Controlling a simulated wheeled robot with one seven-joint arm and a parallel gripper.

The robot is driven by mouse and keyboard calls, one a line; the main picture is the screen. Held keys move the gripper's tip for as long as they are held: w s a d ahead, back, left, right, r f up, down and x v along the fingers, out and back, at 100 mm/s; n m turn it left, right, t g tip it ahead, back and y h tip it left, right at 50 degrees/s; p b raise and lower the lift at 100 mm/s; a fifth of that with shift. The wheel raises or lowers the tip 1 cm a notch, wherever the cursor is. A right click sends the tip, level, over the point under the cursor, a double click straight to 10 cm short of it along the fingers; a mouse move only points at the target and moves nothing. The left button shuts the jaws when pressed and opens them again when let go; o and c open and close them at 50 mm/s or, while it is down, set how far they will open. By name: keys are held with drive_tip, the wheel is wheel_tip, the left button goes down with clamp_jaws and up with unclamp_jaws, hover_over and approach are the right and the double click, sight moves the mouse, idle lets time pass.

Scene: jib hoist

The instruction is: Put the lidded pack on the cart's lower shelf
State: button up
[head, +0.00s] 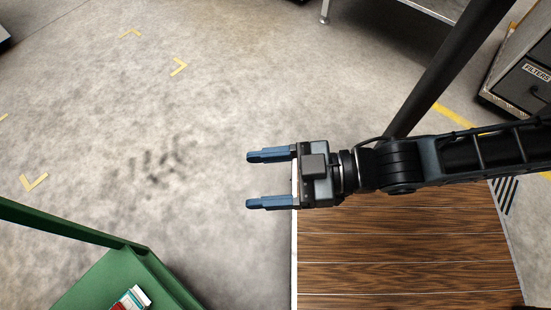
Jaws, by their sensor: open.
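My gripper (268,179) is in the middle of the head view, with its two blue fingers apart, pointing left and nothing between them. A green metal frame with a flat panel (95,285), which looks like the cart, is at the bottom left, cut off by the picture's edge. A small white, red and teal item (131,299) lies on the green panel, partly out of view. I cannot tell whether it is the lidded pack. No other pack shows, and I cannot make out a lower shelf.
A brown wood-plank surface (400,255) with a white left edge lies below my arm. Grey concrete floor with yellow corner marks (179,67) is open at left. A dark cabinet labelled FILTERS (526,85) stands at right. A grey metal table (420,8) is at top.

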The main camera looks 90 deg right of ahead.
drive_tip(key=shift+m+g+h, duration=0.4)
drive_tip(key=shift+m+g, duration=0.2)
drive_tip(key=r, duration=0.1)
drive_tip(key=s+r, duration=0.1)
drive_tip(key=r, duration=0.1)
drive_tip(key=s+r, duration=0.1)
drive_tip(key=r, duration=0.1)
drive_tip(key=shift+s, duration=0.2)
